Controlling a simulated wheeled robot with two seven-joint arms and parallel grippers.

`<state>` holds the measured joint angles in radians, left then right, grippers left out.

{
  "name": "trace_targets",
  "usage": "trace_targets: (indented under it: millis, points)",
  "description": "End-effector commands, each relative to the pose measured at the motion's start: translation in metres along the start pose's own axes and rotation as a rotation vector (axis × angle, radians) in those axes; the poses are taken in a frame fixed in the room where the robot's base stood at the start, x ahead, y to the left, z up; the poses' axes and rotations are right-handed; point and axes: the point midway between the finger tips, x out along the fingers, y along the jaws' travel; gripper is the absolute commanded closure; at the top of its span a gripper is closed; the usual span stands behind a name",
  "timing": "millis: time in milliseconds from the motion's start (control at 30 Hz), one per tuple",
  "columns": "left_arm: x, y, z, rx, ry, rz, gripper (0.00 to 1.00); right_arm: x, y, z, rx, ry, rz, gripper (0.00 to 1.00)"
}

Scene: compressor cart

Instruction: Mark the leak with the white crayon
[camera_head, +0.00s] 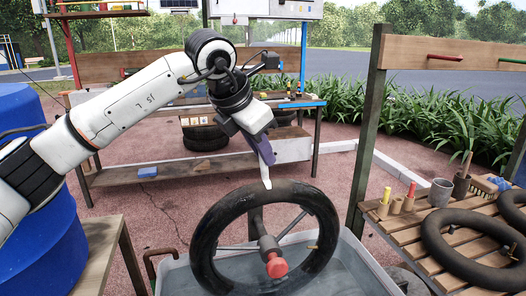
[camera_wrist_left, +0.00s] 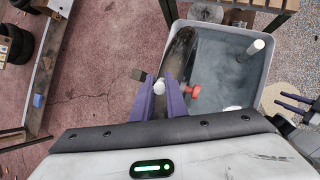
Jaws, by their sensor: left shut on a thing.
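My left gripper (camera_head: 264,150) is shut on the white crayon (camera_head: 267,176), which points down from its purple fingers. The crayon's tip is at the top of the black inner tube (camera_head: 211,222); I cannot tell whether it touches. In the left wrist view the crayon (camera_wrist_left: 159,87) shows between the fingertips, over the tube (camera_wrist_left: 181,45). The tube stands upright in a grey water tub (camera_head: 360,253), around a holder with a red knob (camera_head: 277,267). No leak or mark can be made out. My right gripper (camera_wrist_left: 291,103) shows at the right edge of the wrist view, its fingers apart and empty.
A slatted bench (camera_head: 398,233) at the right holds more black tubes (camera_head: 447,254), a grey cup (camera_head: 440,192) and coloured sticks. A blue barrel (camera_head: 45,250) stands at the left. A workbench (camera_head: 225,172) stands behind the tub, with open paving between.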

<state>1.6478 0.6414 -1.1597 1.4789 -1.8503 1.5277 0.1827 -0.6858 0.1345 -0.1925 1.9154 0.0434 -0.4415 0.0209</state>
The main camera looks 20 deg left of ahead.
Motion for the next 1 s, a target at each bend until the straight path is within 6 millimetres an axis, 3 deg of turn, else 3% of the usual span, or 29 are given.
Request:
trace_targets:
  millis: [1000]
  points:
    - [-0.005,-0.018,-0.004,0.002,-0.002,-0.005,1.00,0.009,0.001,0.009,0.000,0.000,0.000,0.69]
